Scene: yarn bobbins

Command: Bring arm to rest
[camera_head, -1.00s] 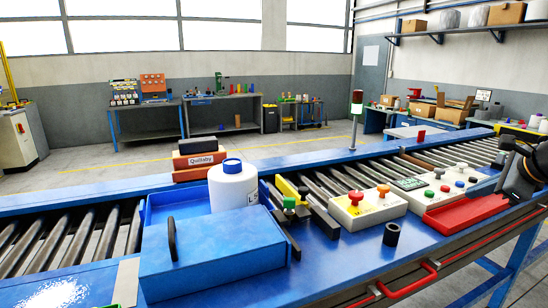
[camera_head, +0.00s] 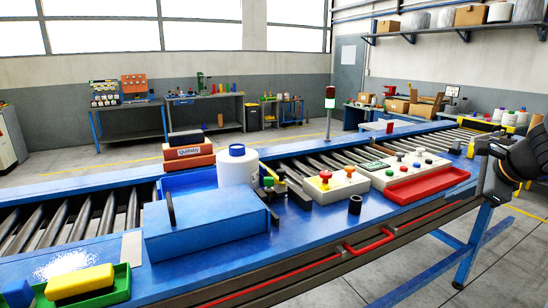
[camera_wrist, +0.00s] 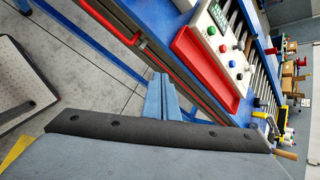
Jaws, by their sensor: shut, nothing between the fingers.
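My gripper (camera_head: 492,148) is at the right edge of the head view, on the end of my black arm. It is shut and empty. It hangs over the right part of the conveyor table's front edge, clear of the objects there. In the wrist view, a dark curved bar with holes and a grey-blue surface fill the lower part of the picture. The red tray (camera_wrist: 205,65) shows beyond them. It also shows in the head view (camera_head: 428,187), left of my gripper.
The blue conveyor table (camera_head: 330,235) carries a blue box (camera_head: 205,228), a white bottle (camera_head: 238,168), a button box (camera_head: 337,188) and a black ring (camera_head: 355,205). A green tray (camera_head: 122,284) holds a yellow block (camera_head: 80,283). Bare floor (camera_head: 505,255) lies in front at right.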

